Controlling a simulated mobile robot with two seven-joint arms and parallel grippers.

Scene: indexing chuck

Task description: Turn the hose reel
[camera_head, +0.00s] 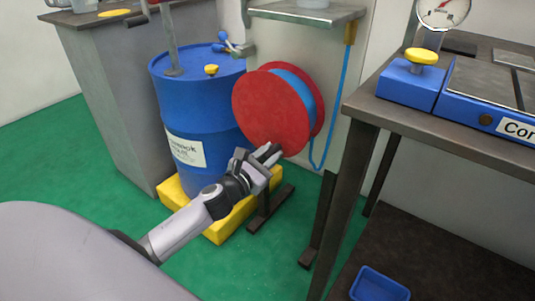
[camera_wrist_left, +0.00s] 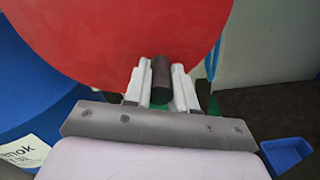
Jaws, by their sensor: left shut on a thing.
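The hose reel (camera_head: 268,108) has a red round side disc and a blue hose wound behind it. It stands upright on a dark foot beside the blue drum. My left gripper (camera_head: 268,153) is at the lower edge of the red disc. In the left wrist view the red disc (camera_wrist_left: 120,35) fills the top. There my left gripper (camera_wrist_left: 160,85) is shut on a dark round handle (camera_wrist_left: 161,78) at the lower part of the disc, with one finger on each side of it. My right gripper is in neither view.
A blue drum (camera_head: 205,115) stands on a yellow base (camera_head: 222,228) left of the reel. A blue hose (camera_head: 338,100) hangs at its right. A dark workbench (camera_head: 430,125) stands at the right, with a blue tray (camera_head: 380,285) low down. Green floor is clear at the left.

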